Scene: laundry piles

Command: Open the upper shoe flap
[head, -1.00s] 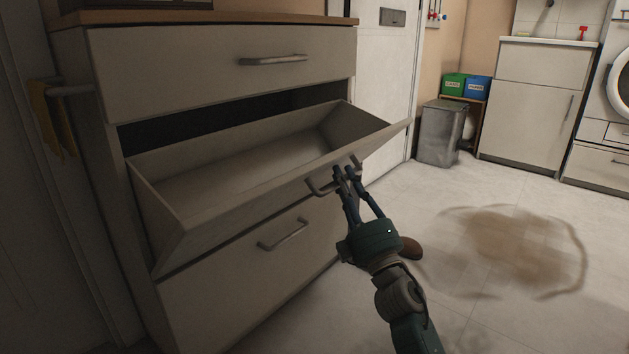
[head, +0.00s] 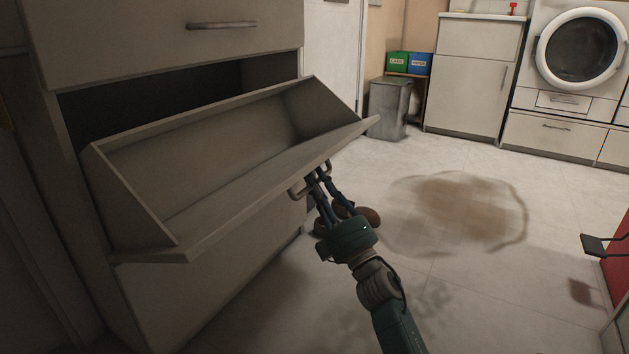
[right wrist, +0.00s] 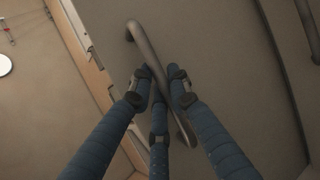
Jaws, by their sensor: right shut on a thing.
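The upper shoe flap (head: 245,178) is a beige tilt-out front on the cabinet. It is tipped outward, and its empty inner tray and the dark opening behind it show. My right gripper (head: 315,178) is shut on the flap's metal bar handle (head: 297,190) at the flap's right part. In the right wrist view the handle (right wrist: 147,45) runs diagonally between the blue fingers. My left gripper is not in view.
A drawer with a handle (head: 222,25) is above the flap. Brown shoes (head: 362,214) lie on the floor behind my right gripper. A brown stain (head: 460,208) marks the open floor to the right. A grey bin (head: 388,108) and a washing machine (head: 580,50) stand farther back.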

